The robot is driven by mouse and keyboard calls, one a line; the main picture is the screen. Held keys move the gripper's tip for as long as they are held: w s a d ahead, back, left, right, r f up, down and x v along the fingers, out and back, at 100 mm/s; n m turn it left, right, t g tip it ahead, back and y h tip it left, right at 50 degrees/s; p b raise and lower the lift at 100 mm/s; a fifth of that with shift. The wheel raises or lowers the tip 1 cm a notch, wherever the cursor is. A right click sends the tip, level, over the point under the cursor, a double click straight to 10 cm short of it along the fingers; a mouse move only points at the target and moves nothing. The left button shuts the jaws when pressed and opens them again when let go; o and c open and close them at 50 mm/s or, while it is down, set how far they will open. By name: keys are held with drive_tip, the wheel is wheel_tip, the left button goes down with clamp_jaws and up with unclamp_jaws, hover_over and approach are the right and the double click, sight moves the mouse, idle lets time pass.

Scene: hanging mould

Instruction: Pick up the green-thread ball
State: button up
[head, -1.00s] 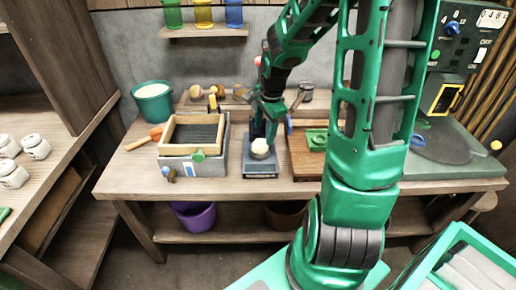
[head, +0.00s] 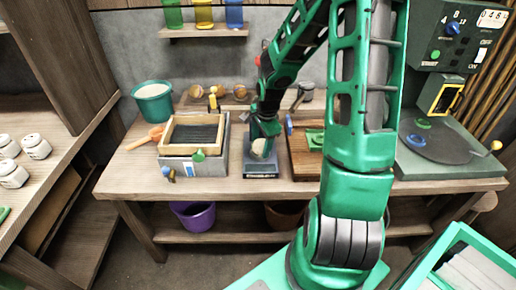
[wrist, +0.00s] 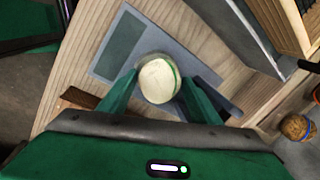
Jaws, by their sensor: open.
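The green-thread ball (wrist: 160,81) is off-white, with a green line along its right side in the wrist view. It also shows in the head view (head: 260,148), partly covered by my gripper. It sits on a blue-grey scale-like block (head: 262,171) on the workbench. My gripper (wrist: 158,78) is open, with one green finger on each side of the ball. The left finger looks very close to the ball, and I cannot tell whether it touches. In the head view my gripper (head: 264,130) points down over the block.
A wood-framed box (head: 194,118) stands left of the block, and a wooden tray (head: 303,158) stands close on its right. Several brown balls (head: 217,91) lie behind, one also in the wrist view (wrist: 295,127). A green bucket (head: 153,104) is at back left.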

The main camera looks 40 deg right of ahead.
drive_tip(key=c, duration=0.9)
drive_tip(key=shift+r, duration=0.1)
